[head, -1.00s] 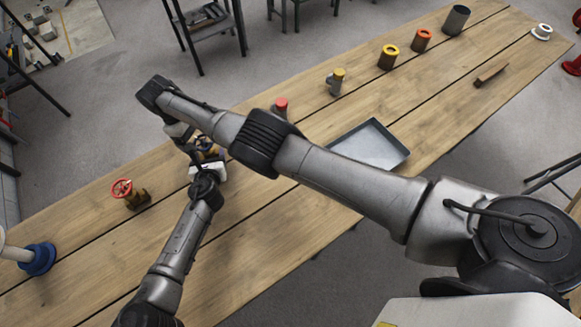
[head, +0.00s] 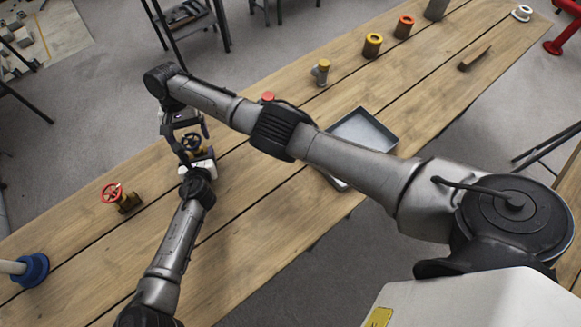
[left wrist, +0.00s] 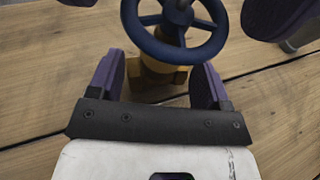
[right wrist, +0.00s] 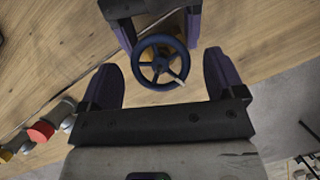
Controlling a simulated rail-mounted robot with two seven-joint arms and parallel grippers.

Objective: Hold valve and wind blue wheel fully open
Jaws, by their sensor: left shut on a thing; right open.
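The blue wheel (right wrist: 160,62) sits on top of a brass valve (left wrist: 160,78) on the wooden table; it also shows in the left wrist view (left wrist: 174,28) and small in the head view (head: 192,141). My left gripper (left wrist: 158,72) is low at the near side and shut on the valve's brass body, beneath the wheel. My right gripper (right wrist: 165,65) is above, pointing down, with its fingers apart on either side of the wheel. I see gaps between those fingers and the rim in the right wrist view. The valve's base is partly hidden by the left gripper.
A red-wheeled valve (head: 118,197) stands to the left, and a blue flanged part (head: 31,269) lies nearer the left edge. A grey tray (head: 372,133) lies to the right under my right arm.

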